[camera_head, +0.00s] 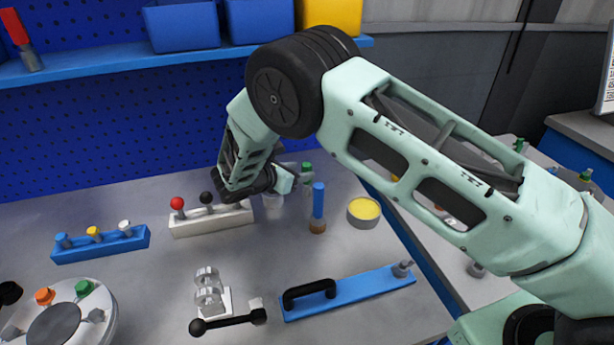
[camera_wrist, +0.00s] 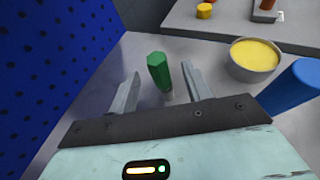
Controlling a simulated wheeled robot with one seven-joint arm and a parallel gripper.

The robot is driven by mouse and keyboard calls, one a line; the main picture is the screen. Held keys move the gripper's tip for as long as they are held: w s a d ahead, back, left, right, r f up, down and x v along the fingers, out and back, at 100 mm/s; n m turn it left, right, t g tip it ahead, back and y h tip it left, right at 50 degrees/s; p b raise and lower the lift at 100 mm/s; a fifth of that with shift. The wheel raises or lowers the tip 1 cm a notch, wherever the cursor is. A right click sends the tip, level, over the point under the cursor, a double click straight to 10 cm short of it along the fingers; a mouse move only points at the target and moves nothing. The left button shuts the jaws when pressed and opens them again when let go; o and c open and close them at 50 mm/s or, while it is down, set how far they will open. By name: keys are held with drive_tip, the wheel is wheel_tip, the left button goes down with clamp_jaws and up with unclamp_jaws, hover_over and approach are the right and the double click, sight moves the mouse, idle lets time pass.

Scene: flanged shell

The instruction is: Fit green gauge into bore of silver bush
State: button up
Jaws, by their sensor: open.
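The green gauge (camera_wrist: 158,70) stands between my gripper's fingers in the wrist view, with a short grey stem below its green handle. Its green top (camera_head: 307,168) shows just beyond my gripper in the head view. My gripper (camera_wrist: 162,76) is open, one finger on each side of the gauge, with visible gaps. In the head view my gripper (camera_head: 296,180) is low at the back of the bench, partly hidden by my wrist. A silver ringed piece (camera_head: 207,288), which looks like the silver bush, sits on a white bracket at the front. Its bore is not clear.
A blue-handled piece (camera_head: 318,203) and a yellow-filled bowl (camera_head: 363,212) stand right of my gripper. A white rack (camera_head: 212,222) with red and black knobs is at left. A blue bar with black handle (camera_head: 345,292) and a black lever (camera_head: 228,322) lie in front.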

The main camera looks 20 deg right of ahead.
drive_tip(key=p+x, duration=0.1)
drive_tip(key=x, duration=0.1)
drive_tip(key=p+x, duration=0.1)
drive_tip(key=x, duration=0.2)
drive_tip(key=shift+w+d+r, duration=0.15)
drive_tip(key=shift+w+d, duration=0.1)
drive_tip(key=shift+w+d+f, duration=0.15)
drive_tip(key=shift+f, duration=0.05)
clamp_jaws()
